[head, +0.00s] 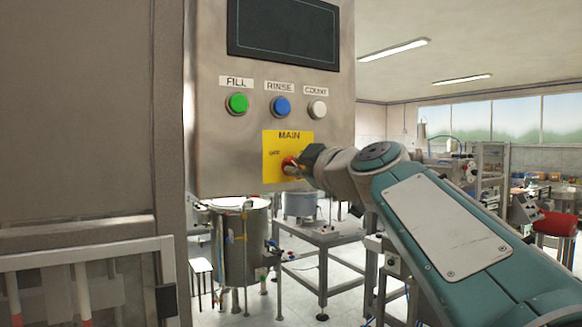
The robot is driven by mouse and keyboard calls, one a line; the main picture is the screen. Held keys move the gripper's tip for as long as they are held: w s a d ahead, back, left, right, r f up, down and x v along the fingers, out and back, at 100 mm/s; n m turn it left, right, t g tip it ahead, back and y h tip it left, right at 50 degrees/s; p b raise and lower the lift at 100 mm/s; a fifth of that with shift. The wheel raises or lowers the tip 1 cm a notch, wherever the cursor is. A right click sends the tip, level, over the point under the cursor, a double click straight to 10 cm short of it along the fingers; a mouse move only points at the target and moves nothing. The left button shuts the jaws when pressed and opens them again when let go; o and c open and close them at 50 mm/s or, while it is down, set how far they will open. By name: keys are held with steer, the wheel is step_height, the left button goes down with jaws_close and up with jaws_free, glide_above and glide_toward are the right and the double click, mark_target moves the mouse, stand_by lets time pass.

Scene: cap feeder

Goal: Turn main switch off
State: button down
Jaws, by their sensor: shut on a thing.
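The main switch (289,166) is a red knob on a yellow plate (272,174) marked MAIN, low on the grey control panel (220,160). My gripper (299,165) reaches in from the right and is shut on the knob. The gripper hides the right part of the knob and some of the plate, so I cannot tell which position the switch points to. A small word, too small to read surely, shows on the plate left of the knob.
Above the plate are a green FILL button (237,104), a blue RINSE button (280,107) and a white COUNT button (317,109). A dark screen (284,32) is at the top. A steel tank (243,245) and a table (322,238) stand below and behind.

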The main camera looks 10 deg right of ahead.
steer(key=shift+f, duration=0.1)
steer(key=c, duration=0.7)
jaws_free()
steer(key=shift+a, duration=0.15)
steer(key=shift+o, duration=0.2)
steer(key=v, duration=1.2)
